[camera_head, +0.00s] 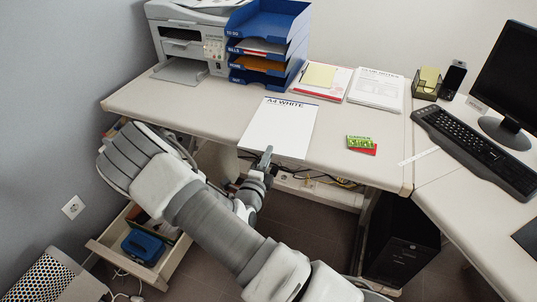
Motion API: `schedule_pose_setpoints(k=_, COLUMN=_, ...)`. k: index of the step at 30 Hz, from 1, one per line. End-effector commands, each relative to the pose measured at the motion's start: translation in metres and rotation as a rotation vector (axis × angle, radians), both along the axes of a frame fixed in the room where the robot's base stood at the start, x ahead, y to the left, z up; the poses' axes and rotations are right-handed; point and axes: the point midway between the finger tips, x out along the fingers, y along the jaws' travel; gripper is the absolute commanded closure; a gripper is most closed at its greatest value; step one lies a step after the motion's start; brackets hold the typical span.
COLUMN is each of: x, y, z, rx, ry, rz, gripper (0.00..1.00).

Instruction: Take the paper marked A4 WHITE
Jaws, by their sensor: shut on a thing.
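The white paper marked A4 WHITE (283,125) lies flat near the front edge of the desk, below the blue tray stack. Its near edge is by the desk edge. My gripper (266,157) is at the paper's near edge, shut on the paper. One fingertip shows on top of the sheet; the other is hidden below it.
A blue tray stack (268,36) and a printer (190,45) stand at the back left. Papers (376,88) lie behind; green and red cards (361,144) lie to the right. An open drawer (118,236) is below left, and a computer tower (400,250) is below right.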

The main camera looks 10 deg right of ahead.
Motion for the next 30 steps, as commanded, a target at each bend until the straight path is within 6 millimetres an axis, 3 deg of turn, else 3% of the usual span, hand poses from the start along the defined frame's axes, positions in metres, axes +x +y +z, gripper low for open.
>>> schedule_pose_setpoints(k=2, x=0.0, y=0.0, z=0.014, rx=-0.001, ry=-0.004, rz=0.0, gripper=1.0)
schedule_pose_setpoints(k=13, x=-0.005, y=0.004, z=0.014, rx=-0.001, ry=-0.002, rz=0.001, gripper=1.0)
schedule_pose_setpoints(k=30, x=-0.072, y=0.044, z=0.044, rx=-0.002, ry=0.001, rz=0.003, gripper=1.0)
